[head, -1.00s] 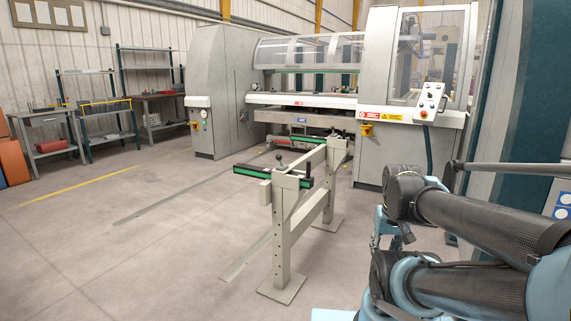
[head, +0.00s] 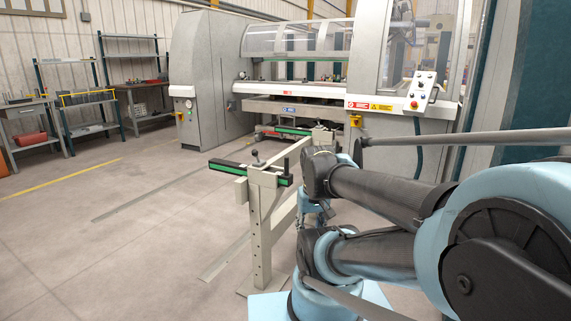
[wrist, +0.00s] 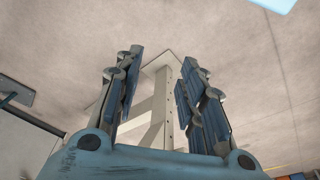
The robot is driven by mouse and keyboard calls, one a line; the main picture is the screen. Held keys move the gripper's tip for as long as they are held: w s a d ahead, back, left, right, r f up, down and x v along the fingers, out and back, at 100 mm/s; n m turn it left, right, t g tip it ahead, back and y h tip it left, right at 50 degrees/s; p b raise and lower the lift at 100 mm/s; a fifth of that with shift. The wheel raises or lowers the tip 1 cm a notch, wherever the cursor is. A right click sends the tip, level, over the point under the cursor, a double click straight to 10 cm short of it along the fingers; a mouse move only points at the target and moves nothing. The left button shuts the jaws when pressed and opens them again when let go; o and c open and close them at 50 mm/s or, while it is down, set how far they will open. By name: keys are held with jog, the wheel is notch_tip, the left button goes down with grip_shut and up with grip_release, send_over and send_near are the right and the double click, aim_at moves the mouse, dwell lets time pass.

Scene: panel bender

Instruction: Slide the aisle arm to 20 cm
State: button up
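The aisle arm (head: 228,168) is a short dark bar with a green face, lying crosswise on top of the near post of a beige floor stand (head: 262,238). A small black knob (head: 255,154) stands up above the bar near the post. I cannot read any scale on it. In the wrist view my gripper (wrist: 158,75) is open, with its two blue-grey fingers apart and nothing between them. The stand's post and foot plate (wrist: 165,65) show beyond the fingers, apart from them. In the head view I cannot make out the fingertips behind my arm.
The panel bender (head: 205,85) fills the back, with a control panel (head: 421,92) at its right. A second green-faced bar (head: 293,131) lies at the stand's far end. Workbenches (head: 62,110) stand at the left wall. The floor left of the stand is clear.

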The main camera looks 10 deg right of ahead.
jog(key=w+r+n+g, duration=0.1)
jog(key=w+r, duration=1)
jog(key=w, duration=0.4)
jog(key=w+r+n+g, duration=0.1)
jog(key=w+r+n, duration=0.1)
jog(key=w+r, duration=1.1)
send_over(286, 175)
jog(key=w, duration=0.1)
jog(key=shift+n, duration=0.4)
jog(key=f, duration=1.8)
jog(key=shift+d+f, duration=0.15)
jog(key=shift+d, duration=0.1)
grip_shut()
